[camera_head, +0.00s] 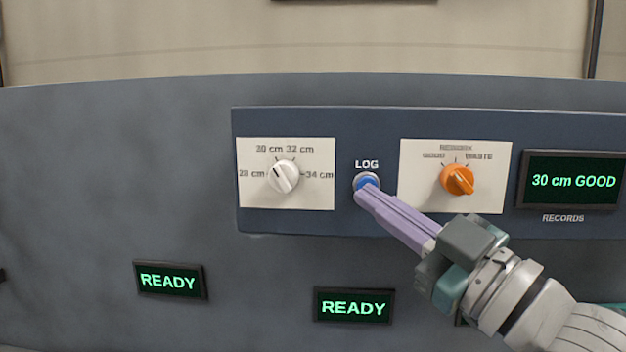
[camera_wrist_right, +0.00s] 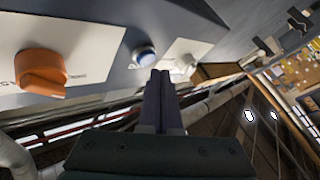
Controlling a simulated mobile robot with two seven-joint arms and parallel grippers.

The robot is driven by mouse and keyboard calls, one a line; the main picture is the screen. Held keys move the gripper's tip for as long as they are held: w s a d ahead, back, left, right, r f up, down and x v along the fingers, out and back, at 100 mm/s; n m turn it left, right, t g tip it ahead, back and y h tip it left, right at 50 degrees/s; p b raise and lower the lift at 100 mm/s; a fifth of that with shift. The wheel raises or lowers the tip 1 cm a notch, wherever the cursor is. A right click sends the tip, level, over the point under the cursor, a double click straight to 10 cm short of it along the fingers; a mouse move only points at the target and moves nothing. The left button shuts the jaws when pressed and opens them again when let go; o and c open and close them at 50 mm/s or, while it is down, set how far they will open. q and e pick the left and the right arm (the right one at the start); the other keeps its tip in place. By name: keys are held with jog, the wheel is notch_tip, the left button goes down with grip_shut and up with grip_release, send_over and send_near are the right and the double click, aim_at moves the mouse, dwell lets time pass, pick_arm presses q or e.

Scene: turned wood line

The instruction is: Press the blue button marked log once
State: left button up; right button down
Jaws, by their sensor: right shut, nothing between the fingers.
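The round blue button (camera_head: 367,181) sits under the label LOG on the dark blue panel, between two white dial plates. My right gripper (camera_head: 364,194) is shut and empty, with its purple fingertips right at the lower edge of the button in the head view. The button also shows in the right wrist view (camera_wrist_right: 145,55), just beyond and left of the shut fingertips (camera_wrist_right: 160,74). I cannot tell whether the tips touch it or whether it is pushed in. My left gripper is not in view.
A white knob (camera_head: 283,176) on a length dial is left of the button. An orange knob (camera_head: 457,180) is on its right, close above my right gripper. The records screen (camera_head: 573,181) reads "30 cm GOOD". Two lower screens (camera_head: 169,281) (camera_head: 353,307) read READY.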

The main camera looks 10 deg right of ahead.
jog(key=shift+s, duration=0.1)
jog(key=s+p, duration=0.1)
jog(key=s, duration=0.1)
jog(key=s+a+p, duration=0.1)
jog(key=s, duration=0.1)
jog(key=shift+s+a+p, duration=0.2)
jog(key=shift+s+p, duration=0.15)
jog(key=shift+p, duration=0.05)
dwell(0.3)
